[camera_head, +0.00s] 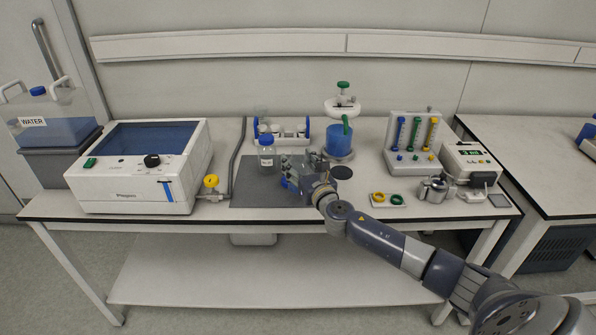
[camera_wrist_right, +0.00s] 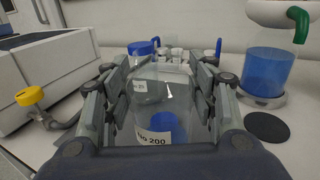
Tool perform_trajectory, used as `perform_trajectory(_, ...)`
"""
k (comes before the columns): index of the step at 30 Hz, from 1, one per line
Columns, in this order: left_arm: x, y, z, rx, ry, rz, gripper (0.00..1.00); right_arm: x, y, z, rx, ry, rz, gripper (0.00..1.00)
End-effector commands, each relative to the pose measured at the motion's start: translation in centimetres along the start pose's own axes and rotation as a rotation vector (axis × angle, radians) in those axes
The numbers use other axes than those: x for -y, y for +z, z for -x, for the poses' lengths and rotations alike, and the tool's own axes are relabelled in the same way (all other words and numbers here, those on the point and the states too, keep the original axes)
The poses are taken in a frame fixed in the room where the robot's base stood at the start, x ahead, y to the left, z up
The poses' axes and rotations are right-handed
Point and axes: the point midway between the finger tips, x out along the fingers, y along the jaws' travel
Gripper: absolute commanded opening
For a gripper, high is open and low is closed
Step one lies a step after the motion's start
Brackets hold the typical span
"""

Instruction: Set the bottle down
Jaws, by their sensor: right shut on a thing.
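My right gripper (camera_head: 289,178) reaches in from the lower right, over the right part of the dark mat (camera_head: 245,198). It is shut on a clear bottle (camera_wrist_right: 152,105), which sits between its fingers in the wrist view. The bottle bears a white label reading "200", and a round blue patch shows through or on it. In the head view the gripper mostly hides this bottle, so I cannot tell whether it touches the mat. Another clear bottle with a blue cap (camera_head: 266,152) stands just behind the gripper. My left gripper is not in view.
A white machine (camera_head: 130,192) and a yellow-knobbed valve (camera_head: 211,182) stand left of the mat. A rack (camera_head: 283,132) is behind. A blue vessel (camera_head: 340,141), a dark disc (camera_head: 341,172) and a tube stand (camera_head: 413,142) are to the right. The mat's front left is clear.

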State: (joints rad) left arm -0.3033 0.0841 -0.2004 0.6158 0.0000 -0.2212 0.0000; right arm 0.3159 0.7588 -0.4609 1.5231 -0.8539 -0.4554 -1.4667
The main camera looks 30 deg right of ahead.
Motion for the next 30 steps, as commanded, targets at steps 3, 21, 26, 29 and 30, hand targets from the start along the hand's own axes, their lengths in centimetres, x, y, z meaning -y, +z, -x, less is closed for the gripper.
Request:
perform_trajectory(3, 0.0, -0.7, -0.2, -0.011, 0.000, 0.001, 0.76, 0.5, 0.0, -1.2, 0.002, -0.001, -0.001, 0.18)
perform_trajectory(21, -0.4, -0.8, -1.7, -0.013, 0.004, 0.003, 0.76, 0.6, -3.6, -1.5, 0.001, 0.000, 0.000, 0.18)
perform_trajectory(26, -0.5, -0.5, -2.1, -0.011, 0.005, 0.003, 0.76, 0.6, -4.1, -1.5, 0.001, 0.000, 0.000, 0.18)
perform_trajectory(29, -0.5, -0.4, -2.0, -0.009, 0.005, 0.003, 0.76, 0.6, -4.0, -1.5, -0.001, 0.000, 0.000, 0.71)
perform_trajectory(30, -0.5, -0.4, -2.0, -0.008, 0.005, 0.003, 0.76, 0.6, -4.0, -1.5, -0.001, 0.000, 0.000, 0.73)
